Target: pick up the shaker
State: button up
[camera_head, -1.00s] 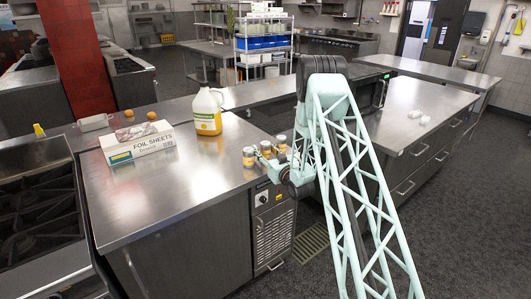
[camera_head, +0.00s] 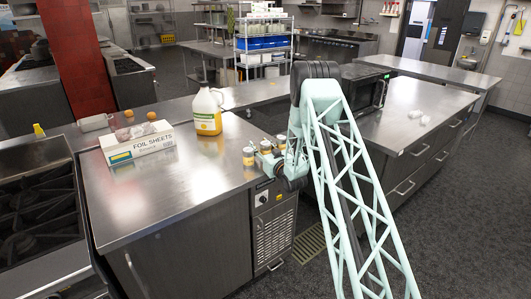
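Several small jars with pale lids stand at the right edge of the steel counter: one jar (camera_head: 248,156), another (camera_head: 265,147) and a third (camera_head: 281,141). They look like shakers, but I cannot tell which one the task means. My gripper (camera_head: 283,166) is at the counter's right edge, close beside the jars and partly in front of them. Its fingers are too small and covered to make out, so I cannot tell whether it is open or holds anything, or whether it touches a jar.
On the counter (camera_head: 180,205) are a foil sheets box (camera_head: 138,148) and a yellow-filled jug (camera_head: 207,112). A stove (camera_head: 40,200) is at the left. A microwave (camera_head: 362,88) and small white items (camera_head: 424,121) are on the right counter. The counter's front is clear.

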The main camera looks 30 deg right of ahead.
aim_at(265, 151)
jog(key=c, duration=1.1)
jog(key=shift+o, duration=0.2)
jog(key=shift+r, duration=0.15)
jog(key=shift+r, duration=1.6)
jog(key=s+a, duration=0.1)
jog(key=s, duration=0.4)
jog(key=s+a+r, duration=0.1)
jog(key=s, duration=0.4)
jog(key=s+a, duration=0.2)
jog(key=s, duration=0.3)
jog(key=shift+s+a+r, duration=0.1)
jog(key=shift+s+r, duration=0.1)
jog(key=shift+r, duration=0.1)
